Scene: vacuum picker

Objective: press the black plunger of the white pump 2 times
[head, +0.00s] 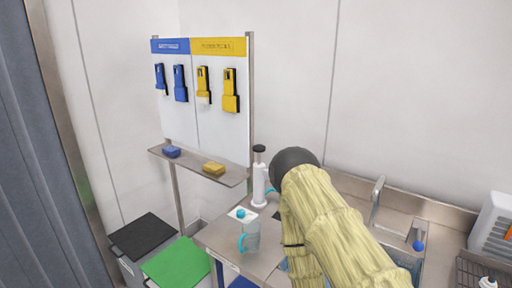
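The white pump (259,188) stands upright on the metal counter, left of my arm. Its black plunger (259,150) sticks up from the top, with a short pale stem showing below the knob. My arm, in a yellowish sleeve with a dark rounded joint, fills the view right of the pump and bends back down toward the counter. My gripper cannot be made out; the arm hides the area below the joint. A small teal part shows at the pump's right side, partly hidden, and I cannot tell what it belongs to.
A clear jug (250,238) with a teal handle and a white pad (243,214) with a teal piece stand in front of the pump. A tap (377,202) and sink are on the right. A shelf (203,167) with blue and yellow blocks is at left.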

